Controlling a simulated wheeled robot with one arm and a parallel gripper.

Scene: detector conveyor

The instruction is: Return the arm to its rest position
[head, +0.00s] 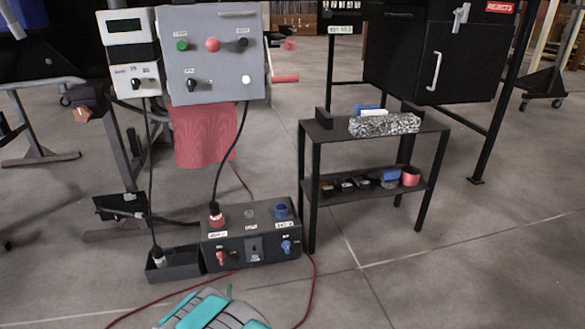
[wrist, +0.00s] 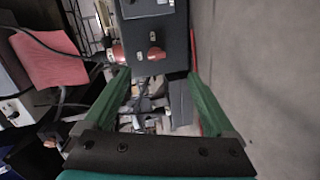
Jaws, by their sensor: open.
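My gripper (wrist: 160,78) shows in the wrist view with its two green fingers spread apart and nothing between them. Beyond the fingers is the dark connector box (wrist: 170,45) with red plugs.
The connector box (head: 252,243) stands on the floor with a black tray (head: 175,266) at its left. A grey control panel (head: 212,85) stands behind. A black shelf table (head: 330,133) is at the right. Red cables lie on the floor; the right foreground is clear.

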